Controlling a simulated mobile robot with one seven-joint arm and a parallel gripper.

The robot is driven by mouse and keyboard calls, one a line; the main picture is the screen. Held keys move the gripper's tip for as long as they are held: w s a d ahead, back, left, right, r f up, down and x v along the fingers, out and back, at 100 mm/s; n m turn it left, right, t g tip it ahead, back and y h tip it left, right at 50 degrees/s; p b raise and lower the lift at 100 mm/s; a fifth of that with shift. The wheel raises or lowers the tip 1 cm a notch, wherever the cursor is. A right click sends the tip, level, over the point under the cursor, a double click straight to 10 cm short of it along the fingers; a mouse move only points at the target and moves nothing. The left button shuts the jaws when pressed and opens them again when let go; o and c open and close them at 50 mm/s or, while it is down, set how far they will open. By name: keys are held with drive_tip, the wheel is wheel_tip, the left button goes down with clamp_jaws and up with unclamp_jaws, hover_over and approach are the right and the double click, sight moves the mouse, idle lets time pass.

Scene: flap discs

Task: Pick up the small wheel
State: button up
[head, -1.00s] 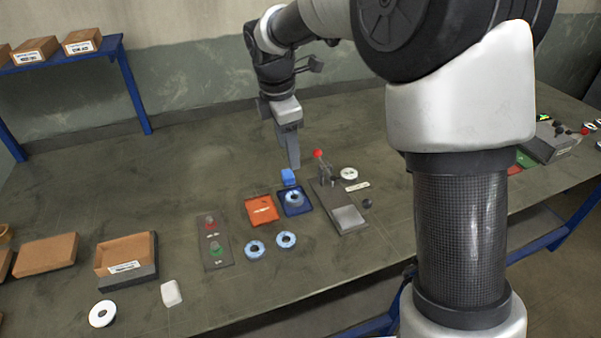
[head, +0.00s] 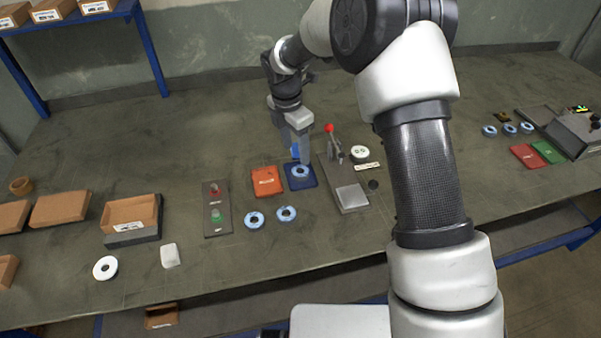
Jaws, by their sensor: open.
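Several ring-shaped wheels lie on the bench; I cannot tell by size which one is the small wheel. One blue-and-white wheel (head: 300,171) lies on a dark blue tray (head: 302,184). Two similar wheels, the left one (head: 254,220) and the right one (head: 286,213), lie on the bench in front. My gripper (head: 303,159) points down just above the back of the wheel on the blue tray. It is open, with nothing seen in it; whether the fingers touch the wheel is unclear. A small blue block (head: 295,151) is partly hidden by the gripper.
An orange tray (head: 267,181) lies left of the blue one. A fixture with a red-knobbed lever (head: 330,129) stands close on the right. A button panel (head: 215,208), a white ring (head: 105,268) and a cardboard box (head: 131,212) are further left. More wheels (head: 509,128) lie far right.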

sight(300, 167)
drive_tip(key=f, duration=0.3)
drive_tip(key=w+f, duration=0.1)
drive_tip(key=f, duration=0.2)
drive_tip(key=d+f, duration=0.1)
drive_tip(key=f, duration=0.2)
drive_tip(key=shift+w+p, duration=0.15)
drive_tip(key=shift+p, duration=0.2)
drive_tip(key=shift+c, duration=0.3)
drive_tip(key=shift+r, duration=0.1)
drive_tip(key=c, duration=0.8)
